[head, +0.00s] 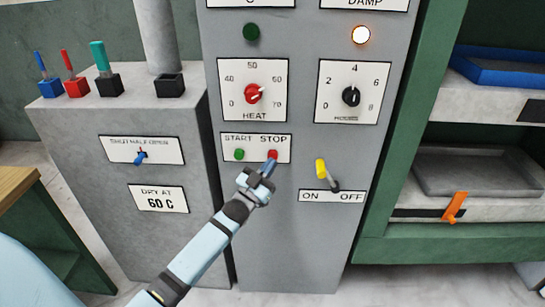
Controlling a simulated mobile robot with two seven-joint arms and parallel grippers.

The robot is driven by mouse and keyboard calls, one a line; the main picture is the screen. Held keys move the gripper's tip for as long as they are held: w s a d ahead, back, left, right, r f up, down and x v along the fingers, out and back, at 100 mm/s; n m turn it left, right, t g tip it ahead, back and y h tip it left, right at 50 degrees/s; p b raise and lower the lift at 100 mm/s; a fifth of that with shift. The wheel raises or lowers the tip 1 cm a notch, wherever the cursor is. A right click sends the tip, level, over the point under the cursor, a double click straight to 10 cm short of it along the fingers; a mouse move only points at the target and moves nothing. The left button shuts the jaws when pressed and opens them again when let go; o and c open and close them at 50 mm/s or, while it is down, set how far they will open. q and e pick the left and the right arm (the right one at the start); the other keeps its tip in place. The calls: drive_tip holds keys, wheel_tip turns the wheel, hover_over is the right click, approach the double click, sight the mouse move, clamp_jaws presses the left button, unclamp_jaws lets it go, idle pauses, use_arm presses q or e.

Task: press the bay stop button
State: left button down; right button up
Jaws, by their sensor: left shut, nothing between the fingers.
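The red stop button (273,154) sits under the word STOP on a white plate (257,157) on the grey control column. The green start button (239,154) is to its left on the same plate. My left gripper (270,165) is shut and empty. Its fingertips are at the lower edge of the red button and cover part of it in this view. I cannot tell whether they touch it. My right gripper is not in view.
Above the plate is the red HEAT knob (253,94), with a black knob (351,97) to its right. A yellow-tipped ON/OFF lever (321,168) stands right of my gripper. A grey cabinet (90,130) with levers is left. Green shelving (470,245) is right.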

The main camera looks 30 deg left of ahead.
use_arm(q)
drive_tip(key=s, duration=0.1)
drive_tip(key=s+d+p, duration=0.2)
drive_tip(key=s, duration=0.1)
drive_tip(key=shift+d, duration=0.25)
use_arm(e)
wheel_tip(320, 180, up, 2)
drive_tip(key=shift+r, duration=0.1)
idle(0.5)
use_arm(q)
drive_tip(key=s+d+f+n+g+h, duration=0.1)
drive_tip(key=s+d+f+g, duration=0.5)
drive_tip(key=s+d+f, duration=0.45)
drive_tip(key=s+d+f+g, duration=0.7)
drive_tip(key=s, duration=0.7)
wheel_tip(320, 180, up, 15)
drive_tip(key=a+p, duration=0.1)
drive_tip(key=p, duration=1.8)
drive_tip(key=shift+s+t, duration=0.25)
drive_tip(key=shift+t, duration=0.05)
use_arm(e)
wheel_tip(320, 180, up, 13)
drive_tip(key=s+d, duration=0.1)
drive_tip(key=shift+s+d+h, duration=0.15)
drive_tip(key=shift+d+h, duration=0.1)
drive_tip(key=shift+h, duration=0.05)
use_arm(q)
drive_tip(key=shift+a, duration=0.1)
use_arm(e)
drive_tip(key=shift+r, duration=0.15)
